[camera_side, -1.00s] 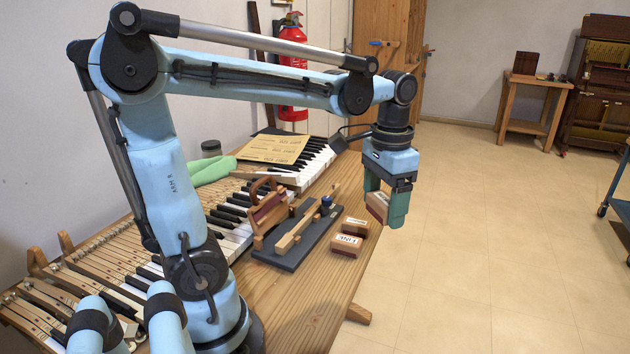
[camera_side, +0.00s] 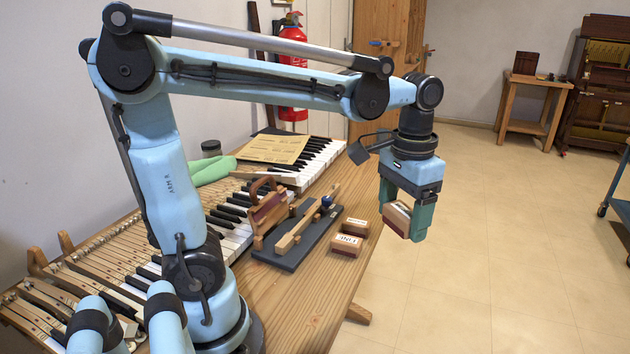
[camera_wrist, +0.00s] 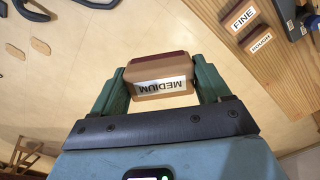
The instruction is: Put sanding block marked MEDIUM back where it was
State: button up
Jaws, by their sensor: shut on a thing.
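The sanding block marked MEDIUM (camera_wrist: 160,82) is held between the two green fingers of my gripper (camera_wrist: 162,85) in the wrist view. It is tan with a dark red face, and its label reads upside down there. In the side view my gripper (camera_side: 405,215) holds the block (camera_side: 397,218) in the air, to the right of the bench edge, with floor behind it. The block marked FINE (camera_side: 346,245) and the block marked ROUGH (camera_side: 355,227) rest on the bench near its right edge. They also show in the wrist view as FINE (camera_wrist: 241,19) and ROUGH (camera_wrist: 260,42).
A dark board (camera_side: 290,258) with a wooden piece and a small blue-topped item lies left of the blocks. Piano keys (camera_side: 232,220) run along the wooden bench (camera_side: 315,295). Bare bench surrounds the two blocks. Open floor (camera_side: 480,290) lies to the right.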

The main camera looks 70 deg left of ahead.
jog(key=s+f+n, duration=0.6)
jog(key=s+n, duration=0.1)
jog(key=s, duration=0.1)
jog(key=n, duration=0.1)
send_over(333, 275)
notch_tip(333, 275, down, 8)
jog(key=shift+r, duration=0.25)
jog(key=shift+f, duration=2)
jog(key=shift+f, duration=0.15)
jog(key=o, duration=1)
